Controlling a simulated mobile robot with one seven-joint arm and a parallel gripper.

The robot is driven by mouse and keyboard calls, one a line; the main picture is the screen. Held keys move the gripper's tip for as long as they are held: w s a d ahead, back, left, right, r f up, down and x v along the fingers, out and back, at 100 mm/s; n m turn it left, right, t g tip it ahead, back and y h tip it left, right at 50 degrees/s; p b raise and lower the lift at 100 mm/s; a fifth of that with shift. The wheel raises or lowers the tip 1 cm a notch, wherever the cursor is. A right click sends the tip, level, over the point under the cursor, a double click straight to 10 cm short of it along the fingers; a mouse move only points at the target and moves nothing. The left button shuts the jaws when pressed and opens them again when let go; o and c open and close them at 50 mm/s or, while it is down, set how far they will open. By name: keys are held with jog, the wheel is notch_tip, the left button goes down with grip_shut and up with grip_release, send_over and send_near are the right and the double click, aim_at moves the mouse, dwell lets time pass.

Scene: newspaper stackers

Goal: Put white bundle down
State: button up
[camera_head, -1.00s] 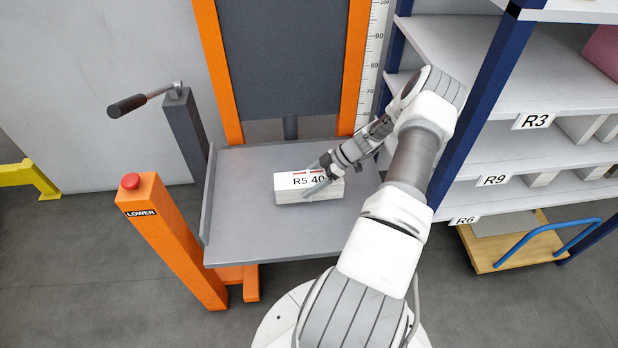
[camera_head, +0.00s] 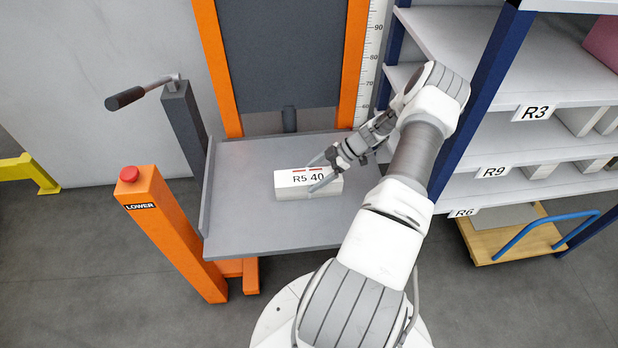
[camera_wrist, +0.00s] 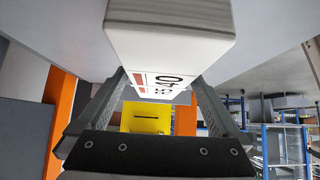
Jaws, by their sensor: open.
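The white bundle (camera_head: 309,187), labelled "R5 40" with red marks, lies on the grey platform (camera_head: 250,237) of the orange lift. My gripper (camera_head: 317,173) is at the bundle's right part, with a finger on either side of it. The jaws are open. In the wrist view the bundle (camera_wrist: 172,40) fills the top middle, and my gripper's fingers (camera_wrist: 155,95) stand along both sides of its label end. I cannot tell whether either finger touches it.
An orange post (camera_head: 172,235) with a red button and "LOWER" label stands left of the platform, near a crank handle (camera_head: 140,95). A shelf rack (camera_head: 510,80) is close on the right. A wooden trolley (camera_head: 515,240) stands below it. The platform's left and front are clear.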

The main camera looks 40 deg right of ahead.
aim_at(307, 174)
jog(key=v, duration=0.5)
dwell(0.4)
jog(key=w+a+r+m+g+h, duration=0.1)
jog(key=a+r+h, duration=0.1)
jog(key=a+r, duration=0.75)
jog(key=w+a+r+m+g+h+p, duration=0.15)
jog(key=a+r, duration=0.45)
jog(key=r, duration=0.6)
jog(key=w+a+r+m+h+b, duration=0.1)
jog(key=a+r+m+h, duration=0.15)
jog(key=a+r, duration=0.7)
jog(key=s+a+r+m+t+h, duration=0.2)
jog(key=s+a+r+m+t, duration=0.1)
jog(key=s+a+r, duration=0.7)
jog(key=s+d+m, duration=0.3)
jog(key=s+m, duration=0.1)
jog(key=s, duration=0.6)
notch_tip(307, 174, up, 14)
jog(key=p, duration=1.4)
jog(key=shift+d+r+p, duration=0.2)
jog(key=shift+r+p, duration=0.05)
jog(key=shift+p, duration=0.05)
